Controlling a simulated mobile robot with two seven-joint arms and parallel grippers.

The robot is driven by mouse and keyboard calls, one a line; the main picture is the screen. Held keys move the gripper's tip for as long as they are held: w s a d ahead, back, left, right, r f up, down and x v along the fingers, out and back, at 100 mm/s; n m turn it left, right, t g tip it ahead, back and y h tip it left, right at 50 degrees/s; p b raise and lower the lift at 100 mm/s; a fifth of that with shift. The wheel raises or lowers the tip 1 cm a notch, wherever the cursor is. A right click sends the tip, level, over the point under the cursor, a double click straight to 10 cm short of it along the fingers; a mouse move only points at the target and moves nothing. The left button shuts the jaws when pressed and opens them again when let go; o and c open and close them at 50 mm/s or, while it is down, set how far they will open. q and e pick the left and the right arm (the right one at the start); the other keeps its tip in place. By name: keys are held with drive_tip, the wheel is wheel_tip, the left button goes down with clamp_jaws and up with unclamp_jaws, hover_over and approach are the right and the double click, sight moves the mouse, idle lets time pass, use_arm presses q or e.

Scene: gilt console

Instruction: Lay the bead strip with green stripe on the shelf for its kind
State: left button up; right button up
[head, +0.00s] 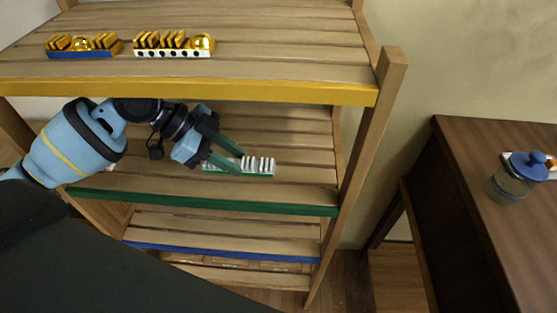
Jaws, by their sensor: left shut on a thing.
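The bead strip with green stripe (262,166) has white upright pieces on a green base. My left gripper (232,160) reaches in from the left below the yellow-edged shelf and is shut on the strip; its fingers hide part of the strip's left half. The strip is over the middle shelf, which has a green front edge (200,202). I cannot tell whether it touches the boards. Above is a shelf with a yellow front edge (200,91); below is one with a blue front edge (220,252). My right gripper is not in view.
On the yellow-edged shelf stand a gold-beaded strip with a blue stripe (82,46) and one with a dotted white stripe (174,45). The wooden post (362,160) bounds the rack's right. A dark table (465,190) holds a blue-lidded jar (508,185). The green-edged shelf's right end is clear.

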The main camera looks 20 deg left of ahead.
sight(269, 162)
use_arm(q)
drive_tip(key=d, duration=0.1)
drive_tip(key=w+d, duration=0.1)
drive_tip(key=d, duration=0.3)
drive_tip(key=shift+w+r+p, duration=0.15)
drive_tip(key=shift+w+p, duration=0.1)
drive_tip(key=shift+p, duration=0.1)
drive_tip(key=shift+w+d, duration=0.1)
drive_tip(key=shift+d, duration=0.45)
drive_tip(key=d, duration=0.2)
drive_tip(key=w+d, duration=0.1)
drive_tip(key=shift+d+p, duration=0.35)
drive_tip(key=shift+w+f, duration=0.1)
drive_tip(key=shift+f, duration=0.45)
drive_tip(key=shift+a+f, duration=0.1)
drive_tip(key=shift+f, duration=0.2)
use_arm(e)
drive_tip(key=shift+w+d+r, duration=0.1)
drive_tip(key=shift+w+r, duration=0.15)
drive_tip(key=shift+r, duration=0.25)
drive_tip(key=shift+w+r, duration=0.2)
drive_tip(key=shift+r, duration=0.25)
use_arm(q)
drive_tip(key=shift+f, duration=0.1)
drive_tip(key=o, duration=1)
